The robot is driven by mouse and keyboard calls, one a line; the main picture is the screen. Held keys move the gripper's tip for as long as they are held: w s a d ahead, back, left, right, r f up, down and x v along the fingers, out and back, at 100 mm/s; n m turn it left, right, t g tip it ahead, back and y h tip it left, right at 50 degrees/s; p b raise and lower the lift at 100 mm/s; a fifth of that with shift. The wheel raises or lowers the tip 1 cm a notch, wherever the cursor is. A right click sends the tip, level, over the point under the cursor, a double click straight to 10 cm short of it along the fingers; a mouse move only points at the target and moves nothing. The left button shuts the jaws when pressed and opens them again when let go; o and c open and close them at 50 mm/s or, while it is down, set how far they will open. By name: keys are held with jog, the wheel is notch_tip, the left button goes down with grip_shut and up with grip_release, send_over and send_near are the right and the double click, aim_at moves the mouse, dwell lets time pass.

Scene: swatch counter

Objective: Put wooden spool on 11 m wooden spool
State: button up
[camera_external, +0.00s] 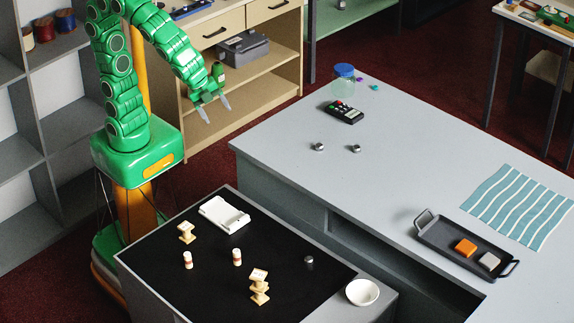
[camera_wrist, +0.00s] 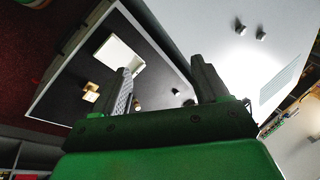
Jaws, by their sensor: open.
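A pale wooden spool (camera_external: 186,232) stands alone on the black mat (camera_external: 215,290), near its left edge. Farther right, a stack of light wooden spools stands on the mat: an upper, slightly askew spool (camera_external: 259,275) rests on a lower one (camera_external: 260,297). I cannot read any length marking on them. My gripper (camera_external: 212,108) is open and empty, raised well above and behind the mat. In the wrist view its two fingers (camera_wrist: 165,85) are apart, and a wooden spool (camera_wrist: 91,92) shows to the left of them. The fingers hide part of the mat there.
A white bowl (camera_external: 362,292) sits at the right corner. A larger grey counter (camera_external: 330,170) stands behind.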

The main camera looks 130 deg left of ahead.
jog(key=s+d+f+n+g+h, duration=0.1)
jog(key=s+d, duration=0.4)
jog(key=s, duration=0.6)
jog(key=s+d+f+n+g+h, duration=0.2)
jog(key=s+d, duration=0.4)
jog(key=s, duration=0.5)
jog(key=n+g, duration=0.1)
jog(key=n, duration=0.1)
jog(key=shift+s+f+n+g+h, duration=0.2)
jog(key=shift+s+n+g+h, duration=0.1)
jog(key=shift+g, duration=0.1)
jog(key=shift+d, duration=0.1)
